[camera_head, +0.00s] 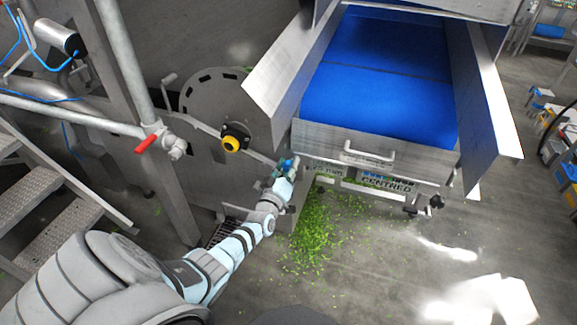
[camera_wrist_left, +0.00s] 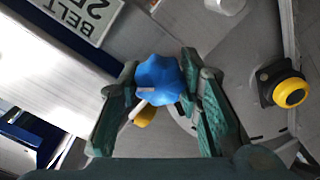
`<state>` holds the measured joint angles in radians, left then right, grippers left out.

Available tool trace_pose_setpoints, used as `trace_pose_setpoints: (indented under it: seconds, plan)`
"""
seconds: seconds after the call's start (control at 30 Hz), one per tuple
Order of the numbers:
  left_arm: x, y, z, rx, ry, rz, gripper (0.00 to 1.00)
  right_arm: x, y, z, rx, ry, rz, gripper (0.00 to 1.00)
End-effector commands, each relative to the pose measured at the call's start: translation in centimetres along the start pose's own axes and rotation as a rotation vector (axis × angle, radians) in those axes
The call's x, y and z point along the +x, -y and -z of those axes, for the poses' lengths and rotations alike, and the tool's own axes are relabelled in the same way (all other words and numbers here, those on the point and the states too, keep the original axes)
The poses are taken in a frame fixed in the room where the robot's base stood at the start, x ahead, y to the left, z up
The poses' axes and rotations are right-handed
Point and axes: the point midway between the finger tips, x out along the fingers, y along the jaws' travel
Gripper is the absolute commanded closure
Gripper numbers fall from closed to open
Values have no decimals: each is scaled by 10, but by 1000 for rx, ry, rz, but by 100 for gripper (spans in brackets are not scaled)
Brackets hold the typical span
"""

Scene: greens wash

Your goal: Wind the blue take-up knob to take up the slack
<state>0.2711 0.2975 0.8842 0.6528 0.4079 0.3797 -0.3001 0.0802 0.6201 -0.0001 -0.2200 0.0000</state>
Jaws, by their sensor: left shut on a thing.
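The blue take-up knob (camera_wrist_left: 158,78) has a lobed rim and shows in the left wrist view between my left gripper's green fingers. My left gripper (camera_wrist_left: 160,100) is shut on the knob, one finger on each side. In the head view my left gripper (camera_head: 286,165) is at the machine's side, just left of the conveyor's front end, and mostly covers the knob. The blue belt (camera_head: 375,90) lies between metal side walls. My right gripper is not in view.
A yellow and black button (camera_head: 231,143) sits on the machine panel left of the gripper. A red-handled valve (camera_head: 147,144) is on a pipe further left. Green scraps (camera_head: 315,230) lie on the floor below. Metal steps (camera_head: 45,195) stand at the left.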

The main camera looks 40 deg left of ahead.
Motion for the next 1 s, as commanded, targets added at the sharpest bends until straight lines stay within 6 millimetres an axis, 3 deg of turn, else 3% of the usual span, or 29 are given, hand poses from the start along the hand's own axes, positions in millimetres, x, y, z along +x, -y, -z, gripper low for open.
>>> trace_pose_setpoints:
  seconds: [0.13, 0.17, 0.3, 0.67, 0.77, 1.0]
  plan:
    - [-1, 1, -2, -1, 4, 3, 96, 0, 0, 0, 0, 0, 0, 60]
    - [-1, 1, -2, -1, 4, 3, 65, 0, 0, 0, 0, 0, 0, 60]
    - [-1, 1, -1, -1, 2, 2, 47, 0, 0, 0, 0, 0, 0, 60]
    - [-7, 1, -1, -2, 0, 1, 47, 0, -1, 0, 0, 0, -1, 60]
    - [-25, 1, -1, -3, 2, 0, 47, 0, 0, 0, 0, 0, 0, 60]
    - [-92, 1, -1, -2, 4, 1, 47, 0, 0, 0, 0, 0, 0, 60]
